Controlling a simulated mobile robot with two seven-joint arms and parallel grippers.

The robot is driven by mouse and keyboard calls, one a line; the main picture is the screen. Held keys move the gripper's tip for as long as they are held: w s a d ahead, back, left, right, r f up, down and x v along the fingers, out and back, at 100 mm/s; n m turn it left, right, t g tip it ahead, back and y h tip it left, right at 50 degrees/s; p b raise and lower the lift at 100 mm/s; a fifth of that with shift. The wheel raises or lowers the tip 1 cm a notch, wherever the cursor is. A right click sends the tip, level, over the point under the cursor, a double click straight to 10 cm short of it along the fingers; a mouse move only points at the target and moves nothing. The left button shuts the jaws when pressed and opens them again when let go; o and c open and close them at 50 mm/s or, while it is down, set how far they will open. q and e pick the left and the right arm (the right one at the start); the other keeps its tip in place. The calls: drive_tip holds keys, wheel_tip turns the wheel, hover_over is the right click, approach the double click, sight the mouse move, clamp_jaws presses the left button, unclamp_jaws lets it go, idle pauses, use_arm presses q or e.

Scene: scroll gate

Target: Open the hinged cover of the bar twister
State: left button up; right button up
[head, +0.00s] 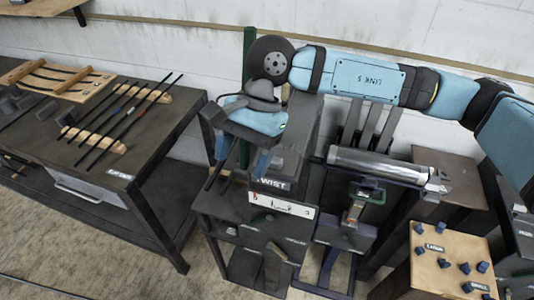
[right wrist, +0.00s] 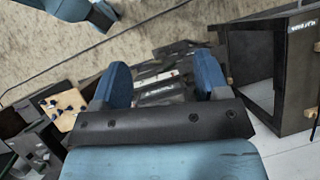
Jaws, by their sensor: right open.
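The bar twister (head: 272,184) is a dark machine with a "TWIST" label, standing left of centre in the head view. Its dark upper housing (head: 300,125) rises behind my right gripper; I cannot clearly make out the hinged cover or its state. My right gripper (head: 243,155) has blue fingers, is open and points down above the machine's left part. In the right wrist view the open fingers (right wrist: 162,78) are spread with part of the dark machine and a pale label (right wrist: 155,93) beyond them. I see no contact. My left gripper is not in view.
A dark workbench (head: 160,135) with several thin rods (head: 128,118) on wooden rests stands at left. A machine with a silver cylinder (head: 375,165) is right of the twister. A wooden board with blue pegs (head: 450,258) is at lower right. Floor (head: 120,250) shows in front.

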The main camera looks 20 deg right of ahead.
sight(274, 160)
drive_tip(key=w+d+r+n+t+h, duration=0.1)
drive_tip(key=w+d+r+t+h, duration=0.3)
drive_tip(key=w+d, duration=0.35)
drive_tip(key=shift+h, duration=0.4)
drive_tip(key=f+p, duration=0.1)
drive_tip(key=f, duration=0.3)
drive_tip(key=f+p, duration=0.1)
drive_tip(key=f, duration=0.4)
drive_tip(key=s+f, duration=0.1)
drive_tip(key=f, duration=0.3)
drive_tip(key=shift+f+p, duration=0.25)
drive_tip(key=shift+p, duration=0.15)
drive_tip(key=shift+w+f, duration=0.1)
drive_tip(key=shift+f, duration=0.4)
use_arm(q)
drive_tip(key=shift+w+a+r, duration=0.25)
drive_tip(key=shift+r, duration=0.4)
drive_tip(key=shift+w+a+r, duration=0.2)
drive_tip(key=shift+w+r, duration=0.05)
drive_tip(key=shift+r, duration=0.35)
